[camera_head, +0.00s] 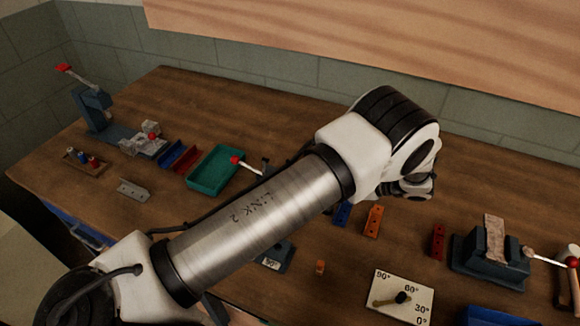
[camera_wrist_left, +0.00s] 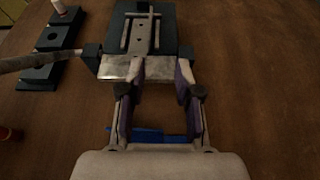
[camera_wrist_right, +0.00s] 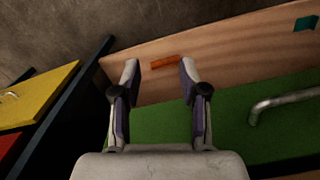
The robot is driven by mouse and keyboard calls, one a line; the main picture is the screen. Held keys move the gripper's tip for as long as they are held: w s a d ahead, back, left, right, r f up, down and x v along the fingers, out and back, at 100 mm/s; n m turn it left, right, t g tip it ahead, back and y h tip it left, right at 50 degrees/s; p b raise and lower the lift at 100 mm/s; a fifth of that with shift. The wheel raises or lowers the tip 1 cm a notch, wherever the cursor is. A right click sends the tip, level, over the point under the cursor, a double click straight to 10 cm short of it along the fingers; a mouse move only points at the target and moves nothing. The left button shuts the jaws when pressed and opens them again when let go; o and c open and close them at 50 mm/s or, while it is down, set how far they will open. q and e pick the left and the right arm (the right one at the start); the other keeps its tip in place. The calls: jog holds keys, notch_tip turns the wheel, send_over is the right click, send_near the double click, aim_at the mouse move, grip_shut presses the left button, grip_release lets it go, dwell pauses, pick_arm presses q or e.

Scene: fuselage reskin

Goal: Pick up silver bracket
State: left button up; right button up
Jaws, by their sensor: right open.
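A silver bracket (camera_head: 133,189), a small bent plate with holes, lies on the table at the far left in the head view. In the left wrist view, a silver slotted part (camera_wrist_left: 135,68) with a flat front face sits at a dark clamp-like block (camera_wrist_left: 168,22). I cannot tell whether it is a bracket too. My left gripper (camera_wrist_left: 168,68) is over its right end, fingers apart, with no clear grip; contact is unclear. My right gripper (camera_wrist_right: 160,68) is open and empty, above a wooden edge. In the head view, my arm hides the fingers and part of the table middle.
A teal tray (camera_head: 215,170), a blue press with a red-knobbed lever (camera_head: 92,105), and an angle plate (camera_head: 400,297) stand on the table. A vise (camera_head: 490,262) is at the right. The right wrist view shows a green panel (camera_wrist_right: 240,125) with a metal handle (camera_wrist_right: 285,103).

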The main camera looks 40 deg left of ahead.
pick_arm(q)
jog(key=s+a+p, duration=0.1)
jog(key=s+a+r+p, duration=0.1)
jog(key=shift+s+a, duration=0.2)
jog(key=shift+s, duration=0.2)
jog(key=a+f, duration=0.1)
jog(key=a, duration=0.1)
jog(key=a+f+p, duration=0.1)
jog(key=a, duration=0.1)
jog(key=shift+f, duration=0.2)
jog(key=shift+s+d+r, duration=0.1)
jog(key=shift+d+r, duration=0.05)
jog(key=shift+d, duration=0.2)
jog(key=c, duration=0.5)
grip_shut()
pick_arm(e)
jog(key=r, duration=0.2)
jog(key=s+r, duration=0.1)
jog(key=shift+s+d+r, duration=0.1)
jog(key=shift+d+r, duration=0.2)
jog(key=shift+r, duration=0.05)
